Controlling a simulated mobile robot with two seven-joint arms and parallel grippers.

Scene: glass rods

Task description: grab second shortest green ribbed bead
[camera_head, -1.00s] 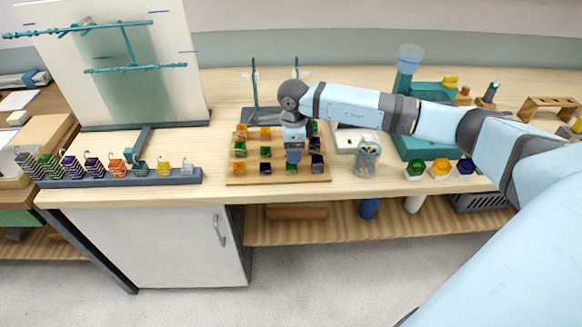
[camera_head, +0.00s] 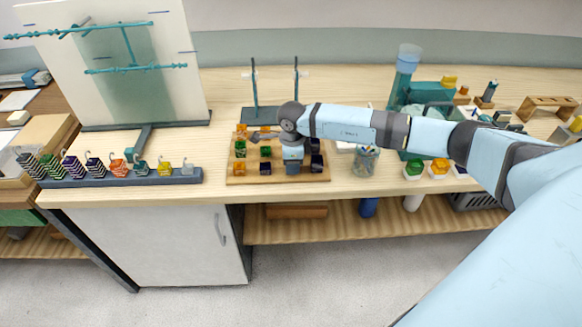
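A wooden board (camera_head: 252,179) holds rows of small ribbed beads. Green beads stand on its left side (camera_head: 240,149) and near its middle (camera_head: 265,151). Their heights are hard to compare from here. My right gripper (camera_head: 292,170) points straight down over the front of the board, right of its middle. It hides the spot beneath it, and its fingers are too small and covered to show whether they are open or shut. My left gripper is not in view.
Orange and dark purple beads (camera_head: 265,168) stand close around the gripper. Two thin upright rods (camera_head: 254,85) rise behind the board. A clear jar (camera_head: 366,160) stands to its right. A rack of hooked weights (camera_head: 120,177) is at left.

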